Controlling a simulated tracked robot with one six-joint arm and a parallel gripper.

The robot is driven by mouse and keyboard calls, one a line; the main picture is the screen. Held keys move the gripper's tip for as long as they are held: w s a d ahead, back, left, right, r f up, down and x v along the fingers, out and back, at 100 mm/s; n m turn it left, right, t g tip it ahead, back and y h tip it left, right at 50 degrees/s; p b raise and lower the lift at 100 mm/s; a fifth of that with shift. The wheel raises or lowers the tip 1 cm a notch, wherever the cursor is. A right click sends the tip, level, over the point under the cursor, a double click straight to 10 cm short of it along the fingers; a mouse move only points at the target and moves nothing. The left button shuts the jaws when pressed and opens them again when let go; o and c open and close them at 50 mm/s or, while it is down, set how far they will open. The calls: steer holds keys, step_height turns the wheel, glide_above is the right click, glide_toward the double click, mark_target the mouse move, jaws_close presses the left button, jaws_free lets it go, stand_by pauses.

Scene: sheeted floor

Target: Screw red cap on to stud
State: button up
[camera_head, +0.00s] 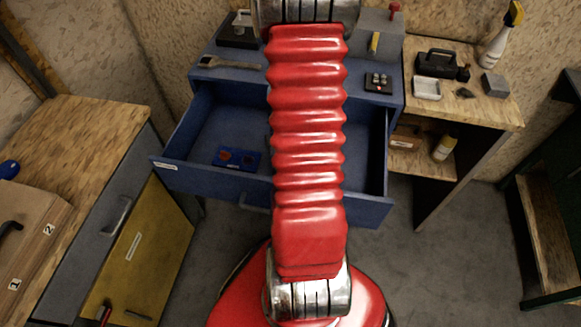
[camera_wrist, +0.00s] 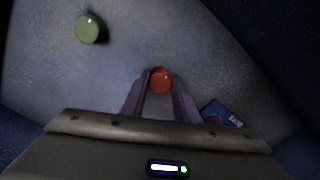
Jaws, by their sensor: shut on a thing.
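My gripper (camera_wrist: 158,92) shows in the wrist view, with its two fingers closed around the red cap (camera_wrist: 160,78). The round top of the cap faces the camera between the fingertips. Whether the cap touches anything beneath it is hidden. I cannot make out the stud in either view. A round green cap-like piece (camera_wrist: 89,28) is at the upper left of the wrist view, apart from my gripper. In the head view my arm hides the gripper and the cap.
An open blue drawer (camera_head: 177,168) holds a small blue holder (camera_head: 225,158) with reddish pieces. A blue item (camera_wrist: 222,114) lies right of my fingers in the wrist view. A brush (camera_head: 228,63) and a small dark box (camera_head: 378,83) are on the cabinet top. Wooden benches stand either side.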

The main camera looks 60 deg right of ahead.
steer(key=shift+r, duration=0.4)
steer(key=shift+r, duration=0.35)
steer(key=shift+r, duration=0.4)
steer(key=shift+r, duration=0.7)
steer(key=shift+r, duration=0.55)
steer(key=shift+r, duration=1.85)
